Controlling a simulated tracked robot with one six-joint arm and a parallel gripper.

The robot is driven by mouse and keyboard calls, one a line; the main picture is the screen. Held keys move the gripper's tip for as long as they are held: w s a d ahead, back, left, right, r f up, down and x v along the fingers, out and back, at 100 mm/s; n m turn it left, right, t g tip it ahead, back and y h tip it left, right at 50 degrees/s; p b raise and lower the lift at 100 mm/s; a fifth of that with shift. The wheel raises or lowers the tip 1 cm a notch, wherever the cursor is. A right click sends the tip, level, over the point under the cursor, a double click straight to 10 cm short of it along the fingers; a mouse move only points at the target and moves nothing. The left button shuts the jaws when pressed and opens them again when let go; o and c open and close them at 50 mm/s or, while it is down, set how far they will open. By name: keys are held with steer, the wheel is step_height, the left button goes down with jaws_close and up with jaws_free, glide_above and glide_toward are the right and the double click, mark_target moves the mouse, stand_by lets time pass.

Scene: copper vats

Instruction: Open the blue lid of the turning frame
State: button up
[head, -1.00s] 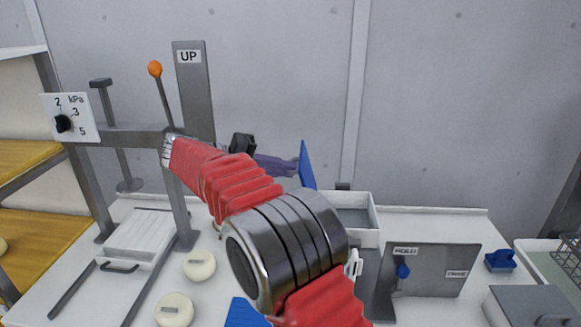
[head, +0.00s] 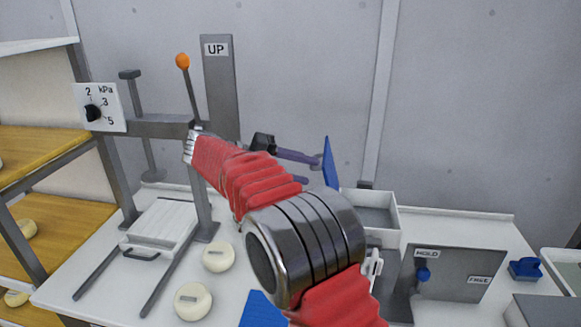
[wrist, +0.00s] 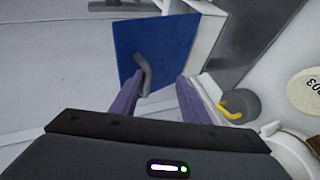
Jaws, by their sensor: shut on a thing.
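The blue lid (head: 330,162) stands steeply upright beside an open white box with a grey floor (head: 372,214). In the wrist view the lid (wrist: 163,38) is a blue square panel with a grey handle (wrist: 142,72) on its near face. My gripper (head: 316,160) reaches to the lid from the left in the head view. In the wrist view its purple fingers (wrist: 160,79) show some gap, with the handle at the left fingertip; it is shut on the handle. My red arm hides part of the frame in the head view.
A grey panel (head: 450,285) marked HOLD and FREE has a blue knob (head: 423,274) under HOLD. A press with an UP plate (head: 218,100) stands left. Cream cheeses (head: 218,257) lie on the white table. A blue flat piece (head: 258,310) shows below my arm.

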steer(key=v, duration=1.3)
steer(key=shift+a, duration=0.3)
steer(key=shift+s, duration=0.15)
